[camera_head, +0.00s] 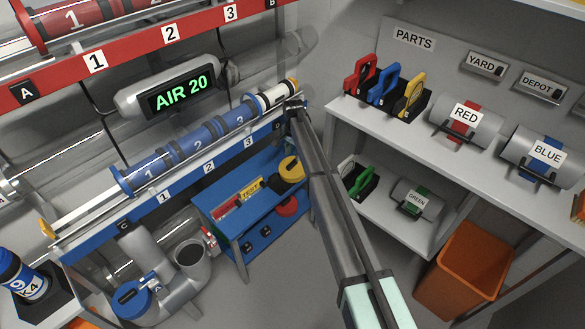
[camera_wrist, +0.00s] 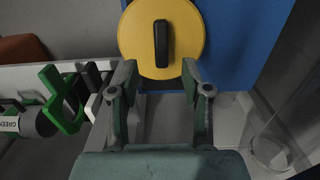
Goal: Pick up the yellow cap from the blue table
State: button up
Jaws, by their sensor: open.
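The yellow cap (camera_head: 291,169) is a round disc lying at the right end of the blue table (camera_head: 262,213). In the wrist view the yellow cap (camera_wrist: 187,40) shows a black bar handle across its middle, with the blue table top (camera_wrist: 245,30) behind it. My gripper (camera_wrist: 160,80) is open and empty. Its two fingers point toward the cap's near edge, and the handle stands in line between them, farther ahead. I cannot tell the exact gap to the cap. In the head view my arm passes right of the cap, and the fingertips are hard to make out.
A yellow TEST block (camera_head: 250,189) and a red item (camera_head: 225,207) lie on the table's left part. The blue tube rail (camera_head: 205,165) runs above. A white shelf with a green clamp (camera_wrist: 62,100) stands beside the gripper.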

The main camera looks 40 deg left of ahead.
aim_at(292, 162)
notch_tip(292, 162, down, 5)
jog(key=shift+a+f+p, duration=0.1)
jog(key=shift+p, duration=0.35)
jog(key=shift+s, duration=0.1)
grip_shut()
